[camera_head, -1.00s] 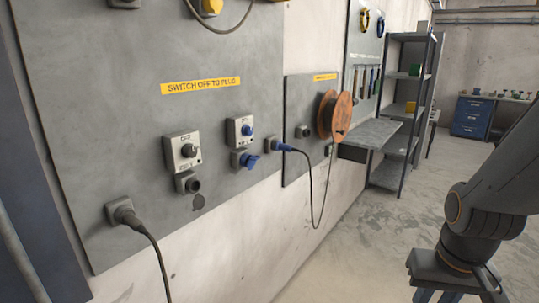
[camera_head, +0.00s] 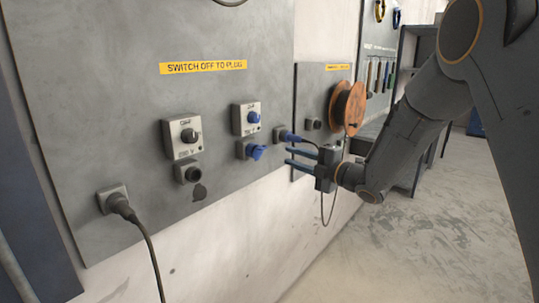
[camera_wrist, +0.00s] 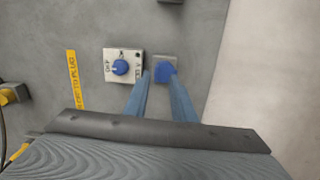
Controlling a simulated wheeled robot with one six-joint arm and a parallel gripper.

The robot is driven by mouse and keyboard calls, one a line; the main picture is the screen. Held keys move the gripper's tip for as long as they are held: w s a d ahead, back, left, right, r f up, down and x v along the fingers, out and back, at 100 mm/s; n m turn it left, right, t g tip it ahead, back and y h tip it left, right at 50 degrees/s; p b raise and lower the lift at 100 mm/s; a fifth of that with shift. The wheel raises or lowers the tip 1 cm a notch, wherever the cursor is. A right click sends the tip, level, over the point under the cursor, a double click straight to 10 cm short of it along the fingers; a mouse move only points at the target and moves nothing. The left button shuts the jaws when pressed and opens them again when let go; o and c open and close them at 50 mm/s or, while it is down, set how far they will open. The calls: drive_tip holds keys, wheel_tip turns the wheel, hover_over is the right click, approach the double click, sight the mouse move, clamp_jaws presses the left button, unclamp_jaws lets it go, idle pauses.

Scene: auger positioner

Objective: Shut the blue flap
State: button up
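The blue flap (camera_head: 257,152) is on a grey socket box on the wall panel, below a switch with a blue knob (camera_head: 253,117). The flap sticks out from the box and looks open. In the wrist view the flap (camera_wrist: 166,72) lies just beyond the fingertips, beside the blue knob (camera_wrist: 120,67). My gripper (camera_head: 288,157) is right of the flap in the head view, its two blue fingers pointing at the panel. My gripper (camera_wrist: 160,84) is open, with nothing held between the fingers. Whether a finger touches the flap cannot be told.
A blue plug (camera_head: 288,136) with a hanging cable sits close above my fingers in the head view. An orange cable reel (camera_head: 348,105) is to the right. Another socket (camera_head: 188,172) with a dark hanging flap and a black plug (camera_head: 118,203) are at left.

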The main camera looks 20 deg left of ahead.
sight(261, 153)
drive_tip(key=w+a+n+g+y+p, duration=0.1)
drive_tip(key=w+a+p, duration=0.1)
drive_tip(key=a, duration=0.6)
drive_tip(key=shift+a+r+n, duration=0.3)
drive_tip(key=shift+a+r, duration=0.05)
drive_tip(key=shift+c, duration=0.3)
clamp_jaws()
